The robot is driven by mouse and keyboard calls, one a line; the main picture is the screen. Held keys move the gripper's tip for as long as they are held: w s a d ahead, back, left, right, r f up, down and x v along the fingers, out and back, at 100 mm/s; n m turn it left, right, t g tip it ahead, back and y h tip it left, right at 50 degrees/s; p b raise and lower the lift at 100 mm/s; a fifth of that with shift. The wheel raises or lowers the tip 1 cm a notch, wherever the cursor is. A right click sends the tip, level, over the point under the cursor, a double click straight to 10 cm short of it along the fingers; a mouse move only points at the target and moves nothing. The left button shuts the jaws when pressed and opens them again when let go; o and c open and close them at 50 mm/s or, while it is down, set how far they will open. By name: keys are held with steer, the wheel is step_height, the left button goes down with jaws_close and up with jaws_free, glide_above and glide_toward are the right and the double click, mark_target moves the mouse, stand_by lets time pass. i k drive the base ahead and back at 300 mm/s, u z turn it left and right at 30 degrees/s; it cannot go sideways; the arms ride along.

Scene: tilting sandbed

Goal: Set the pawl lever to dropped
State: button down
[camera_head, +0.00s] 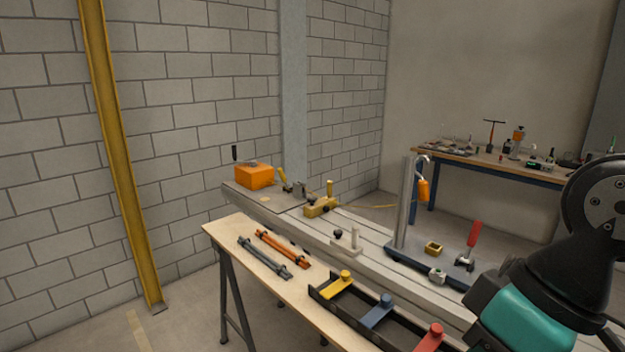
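I cannot tell for sure which part is the pawl lever. Several lever-like parts show along the long grey bed (375,243). A red-handled lever (473,234) stands nearly upright on the dark blue plate at the right. A small black-knobbed part (338,233) sits on a pale bracket in the middle. A yellow-handled lever (283,174) leans at the far end, beside the orange box (255,177), which has a black handle (234,153) near it. My arm fills the lower right. My gripper is not in view.
A wooden bench (232,230) in front holds grey and orange bars and a black rack (322,294) with yellow, blue and red pieces. A grey post (406,205) carries an orange hanging piece (423,190). A cluttered table (455,158) stands behind. Floor at left is clear.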

mark_target(280, 171)
steer(key=u, duration=0.8)
steer(key=k, duration=1.1)
steer(key=u, duration=1.2)
steer(key=i, duration=2)
steer(key=z, duration=0.2)
steer(key=i, duration=2.15)
steer(key=z, duration=0.45)
steer(key=i, duration=1.55)
steer(key=z, duration=1.4)
steer(key=i, duration=0.85)
steer(key=z, duration=1.6)
steer(key=i, duration=0.75)
steer(key=z, duration=0.4)
